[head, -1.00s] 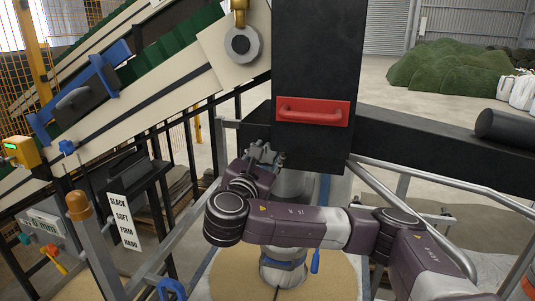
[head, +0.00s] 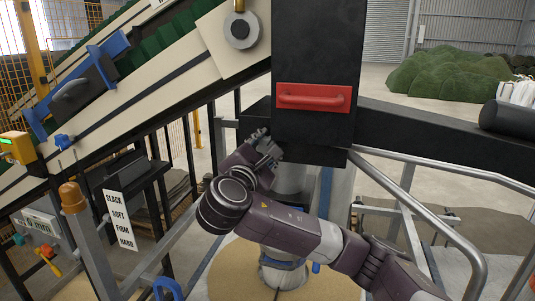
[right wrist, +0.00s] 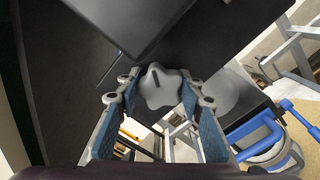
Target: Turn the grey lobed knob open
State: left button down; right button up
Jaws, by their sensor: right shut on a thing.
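The grey lobed knob (right wrist: 160,88) sits at the underside of a black housing in the right wrist view. A dark slot on its face runs slantwise. My right gripper (right wrist: 158,96) has a blue-padded finger on each side of the knob and is shut on it. In the head view my right gripper (head: 266,148) is up against the lower left of the black column (head: 315,60), and the knob cannot be made out there. My left gripper is not in view.
A red handle (head: 313,97) is on the column just above my gripper. A sloping conveyor (head: 130,85) stands at the left, with a SLACK-to-HARD label (head: 121,220) below it. Grey rails (head: 420,190) run at the right. A blue clamp-like part (right wrist: 265,135) shows in the wrist view.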

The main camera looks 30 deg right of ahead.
jog(key=m+b, duration=0.1)
jog(key=m, duration=0.1)
jog(key=m+b, duration=0.1)
jog(key=m, duration=0.1)
jog(key=m+b, duration=0.2)
jog(key=shift+f+m, duration=0.3)
jog(key=m+b, duration=0.2)
jog(key=m, duration=0.2)
jog(key=shift+r+m+b, duration=0.15)
jog(key=shift+m+b, duration=0.25)
jog(key=o, duration=1.2)
jog(key=shift+r, duration=0.1)
jog(key=shift+c, duration=0.2)
jog(key=shift+r, duration=0.15)
